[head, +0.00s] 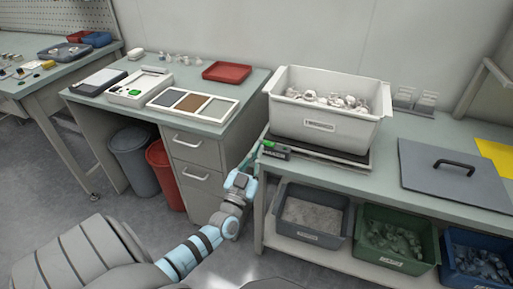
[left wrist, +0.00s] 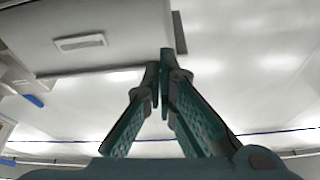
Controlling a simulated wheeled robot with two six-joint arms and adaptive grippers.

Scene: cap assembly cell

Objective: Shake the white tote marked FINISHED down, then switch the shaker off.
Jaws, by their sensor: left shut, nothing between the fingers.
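The white tote (head: 345,130) stands upright on a flat dark shaker (head: 330,155) on the right bench. It holds a loose heap of whitish, clear pieces. The label on its front is too small to read. A small control box (head: 277,151) with a green part (head: 268,143) sits at the shaker's front left corner. My left gripper (head: 251,160) is just left of and below this box, at the bench's left end. It is shut and empty; its fingertips meet in the left wrist view (left wrist: 162,62). Whether it touches the box, I cannot tell. My right gripper is out of view.
A dark lid-like panel with a handle (head: 455,175) lies right of the tote. Grey (head: 310,232), green (head: 393,258) and blue bins (head: 480,275) stand on the shelf below. A gap separates the right bench from the drawer desk (head: 192,125), which carries trays.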

